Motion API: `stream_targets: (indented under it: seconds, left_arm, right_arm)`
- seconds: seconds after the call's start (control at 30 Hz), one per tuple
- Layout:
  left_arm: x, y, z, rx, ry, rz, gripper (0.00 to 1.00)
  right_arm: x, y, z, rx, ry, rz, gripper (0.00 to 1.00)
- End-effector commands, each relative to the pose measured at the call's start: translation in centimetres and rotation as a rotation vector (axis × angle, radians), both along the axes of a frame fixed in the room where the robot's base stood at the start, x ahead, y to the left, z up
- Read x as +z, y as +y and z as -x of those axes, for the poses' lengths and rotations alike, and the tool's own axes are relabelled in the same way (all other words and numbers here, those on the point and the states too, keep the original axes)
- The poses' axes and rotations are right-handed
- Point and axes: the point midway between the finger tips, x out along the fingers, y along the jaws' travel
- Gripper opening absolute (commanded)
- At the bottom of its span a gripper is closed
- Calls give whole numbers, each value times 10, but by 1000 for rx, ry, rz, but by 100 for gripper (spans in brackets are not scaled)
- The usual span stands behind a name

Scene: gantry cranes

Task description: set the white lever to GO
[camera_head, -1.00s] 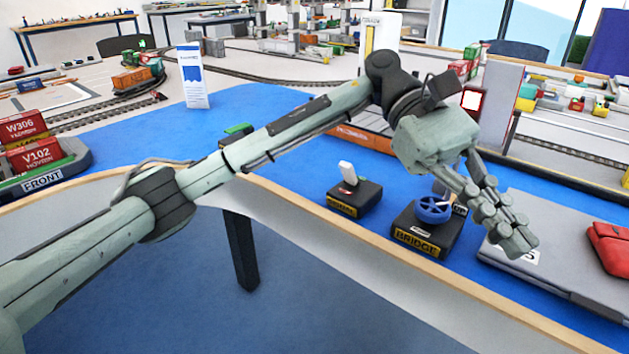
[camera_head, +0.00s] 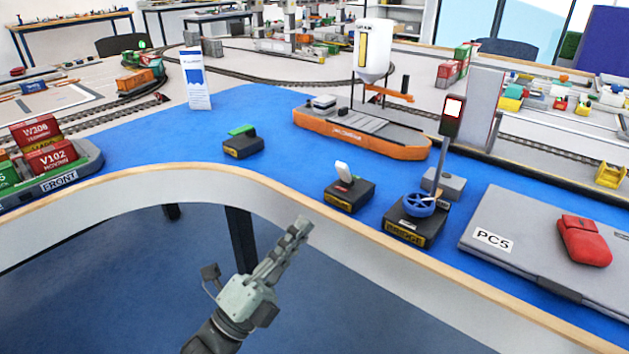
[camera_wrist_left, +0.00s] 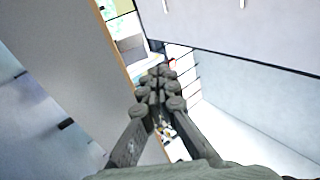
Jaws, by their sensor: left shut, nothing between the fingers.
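The white lever (camera_head: 344,172) stands up from a small black box (camera_head: 350,194) with a yellow label, on the blue table top near its front edge. The lever leans toward the upper left in the head view. I cannot read the label, and no GO marking is legible. My left gripper (camera_head: 301,226) is shut and empty, in front of the table's edge, lower left of the lever box and apart from it. Its closed fingers also show in the left wrist view (camera_wrist_left: 158,78), where the lever cannot be made out. My right gripper is out of view.
Right of the lever box is a BRIDGE box with a blue handwheel (camera_head: 420,204). A green-lever box (camera_head: 242,142) stands to the left. Behind are an orange boat (camera_head: 362,140) and a signal post with a lit panel (camera_head: 453,108). A grey case (camera_head: 520,235) lies at right.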

Motion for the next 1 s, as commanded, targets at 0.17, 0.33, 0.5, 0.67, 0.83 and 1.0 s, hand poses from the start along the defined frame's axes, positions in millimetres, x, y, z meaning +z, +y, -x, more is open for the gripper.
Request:
stream_targets:
  seconds: [0.17,0.33,0.5,0.67,0.83,1.0]
  left_arm:
    - [-28,16,3,36,122,13,0]
    - [-31,18,3,42,139,15,0]
    - [-31,18,3,41,136,14,0]
    - [-27,15,-2,40,135,16,0]
    - [-13,1,-20,40,132,16,0]
    - [5,-19,-47,40,132,16,0]
  right_arm:
    - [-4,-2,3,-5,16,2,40]
    - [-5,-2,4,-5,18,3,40]
    - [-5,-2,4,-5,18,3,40]
    - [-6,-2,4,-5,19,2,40]
    - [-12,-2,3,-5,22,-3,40]
    - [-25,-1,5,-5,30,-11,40]
